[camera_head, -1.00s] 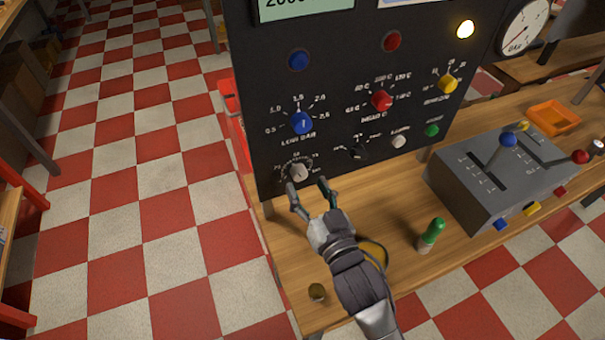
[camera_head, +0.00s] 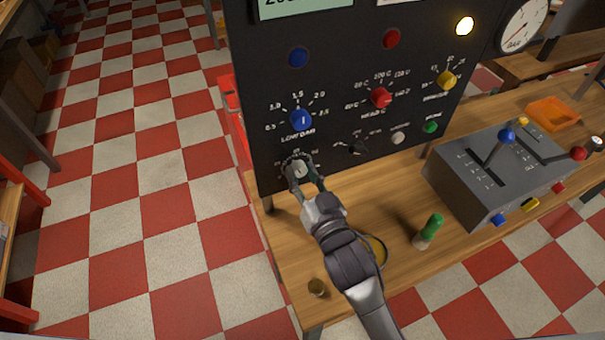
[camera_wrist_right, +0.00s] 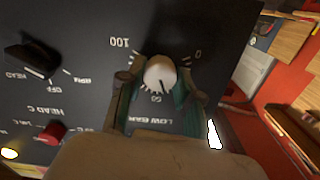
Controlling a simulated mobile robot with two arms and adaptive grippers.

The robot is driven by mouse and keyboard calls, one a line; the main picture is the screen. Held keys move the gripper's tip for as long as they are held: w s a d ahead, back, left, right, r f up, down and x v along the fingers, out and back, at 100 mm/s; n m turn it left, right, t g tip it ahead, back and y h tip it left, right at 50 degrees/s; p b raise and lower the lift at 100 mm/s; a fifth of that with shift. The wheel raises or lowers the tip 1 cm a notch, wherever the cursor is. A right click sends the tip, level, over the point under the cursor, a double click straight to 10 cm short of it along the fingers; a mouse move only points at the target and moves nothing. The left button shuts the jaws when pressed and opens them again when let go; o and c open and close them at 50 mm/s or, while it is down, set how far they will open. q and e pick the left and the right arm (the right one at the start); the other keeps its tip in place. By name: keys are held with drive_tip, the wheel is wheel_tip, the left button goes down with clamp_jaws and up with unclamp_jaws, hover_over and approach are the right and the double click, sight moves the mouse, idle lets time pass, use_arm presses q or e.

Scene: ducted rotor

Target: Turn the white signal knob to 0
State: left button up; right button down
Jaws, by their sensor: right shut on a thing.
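The white signal knob (camera_head: 300,170) sits at the lower left of the black control panel. My right gripper (camera_head: 301,165) is at the panel, with one finger on each side of the knob and shut on it. In the right wrist view the knob (camera_wrist_right: 160,74) is between the green-grey fingers (camera_wrist_right: 160,88), and the scale appears upside down. Its marks read 100 at upper left, 50 below and 0 at upper right. The dark line on the knob points down, close to the 50 and slightly to its right. My left gripper is not in view.
Above the white knob is a blue knob (camera_head: 302,119); a black knob (camera_head: 357,146) is to its right. A red knob (camera_head: 381,97) and a yellow knob (camera_head: 447,79) are higher.

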drive_tip(key=shift+n, duration=0.4)
drive_tip(key=n+p, duration=0.2)
drive_tip(key=n, duration=0.1)
drive_tip(key=shift+r, duration=0.1)
drive_tip(key=n+p, duration=0.1)
drive_tip(key=n, duration=0.3)
drive_tip(key=shift+n, duration=0.3)
drive_tip(key=n, duration=0.5)
drive_tip(key=shift+p, duration=0.4)
drive_tip(key=n, duration=0.5)
drive_tip(key=shift+n, duration=0.6)
drive_tip(key=c, duration=0.8)
unclamp_jaws()
drive_tip(key=shift+o, duration=0.2)
